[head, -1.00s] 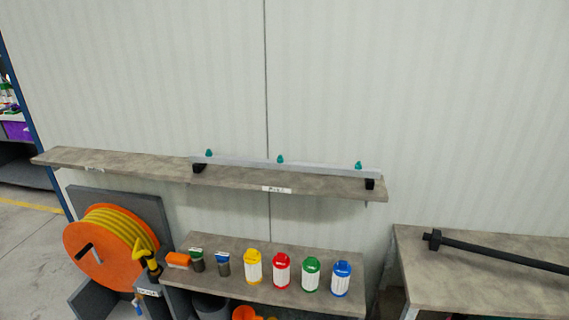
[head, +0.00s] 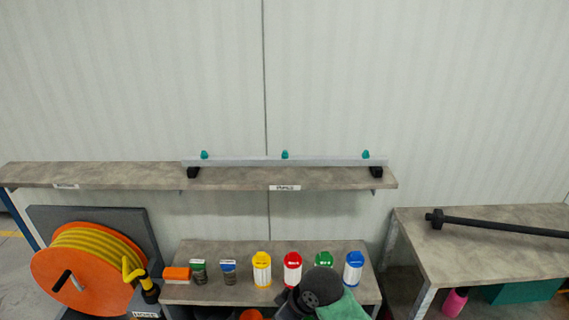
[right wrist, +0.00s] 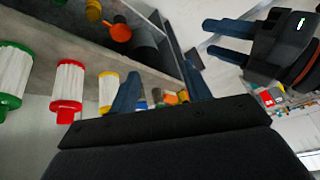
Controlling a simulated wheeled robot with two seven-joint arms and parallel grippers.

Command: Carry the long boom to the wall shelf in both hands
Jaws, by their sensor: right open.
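The long boom (head: 280,162) is a thin pale-grey bar with three teal nozzles on top. In the head view it lies level on two black supports on the wall shelf (head: 100,175), above the plate marked PUMPS. No gripper touches it there. My right gripper (right wrist: 160,90) shows in the right wrist view with its two blue fingers apart and nothing between them. My left gripper (right wrist: 225,40) shows at the upper right of that view, its blue fingers also apart and empty. Neither gripper's fingers can be seen in the head view.
Below the shelf, a low bench (head: 215,247) holds yellow, red, green and blue-capped canisters. An orange hose reel (head: 90,270) stands at left. A black rod (head: 500,226) lies on the right table (head: 440,260). The shelf's left part is clear.

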